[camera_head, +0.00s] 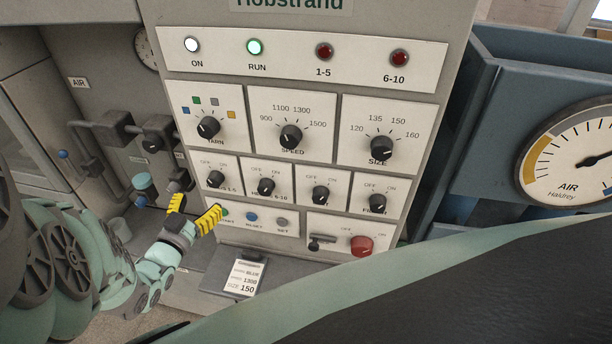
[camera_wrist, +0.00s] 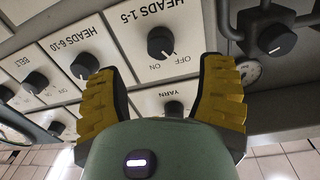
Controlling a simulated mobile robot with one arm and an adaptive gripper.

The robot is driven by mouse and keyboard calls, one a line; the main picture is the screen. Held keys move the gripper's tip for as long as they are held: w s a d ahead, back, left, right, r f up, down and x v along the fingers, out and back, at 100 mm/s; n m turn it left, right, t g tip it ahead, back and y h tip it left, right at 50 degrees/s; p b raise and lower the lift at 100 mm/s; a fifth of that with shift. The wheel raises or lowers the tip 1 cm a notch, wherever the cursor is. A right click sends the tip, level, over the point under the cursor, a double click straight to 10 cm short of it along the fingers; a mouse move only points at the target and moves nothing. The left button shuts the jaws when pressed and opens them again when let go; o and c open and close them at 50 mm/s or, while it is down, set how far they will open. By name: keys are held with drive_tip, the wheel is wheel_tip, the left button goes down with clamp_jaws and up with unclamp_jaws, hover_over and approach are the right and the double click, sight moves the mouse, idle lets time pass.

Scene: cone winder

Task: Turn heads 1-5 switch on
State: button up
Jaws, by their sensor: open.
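The heads 1-5 switch (camera_head: 216,179) is a small black knob on a white plate, at the left end of the row below the yarn, speed and size dials. In the wrist view the same knob (camera_wrist: 161,42) lies just beyond the fingertips, roughly centred between them, with its label and OFF/ON marks readable. Its pointer seems turned towards OFF. My gripper (camera_head: 194,210), with yellow ribbed fingers, is open and empty, below and left of the knob; its spread fingers also show in the wrist view (camera_wrist: 160,78). No contact with the knob is visible.
The heads 6-10 knob (camera_head: 266,186) sits close to the right. Push buttons (camera_head: 251,216) lie below, near the fingers. Pipes and valves (camera_head: 155,135) crowd the left.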

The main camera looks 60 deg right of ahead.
sight(213, 185)
drive_tip(key=b+x, duration=0.2)
drive_tip(key=x, duration=0.4)
drive_tip(key=shift+d+f, duration=0.1)
drive_tip(key=shift+w+d+b, duration=0.15)
drive_tip(key=shift+d+b, duration=0.15)
drive_tip(key=shift+d, duration=0.25)
clamp_jaws()
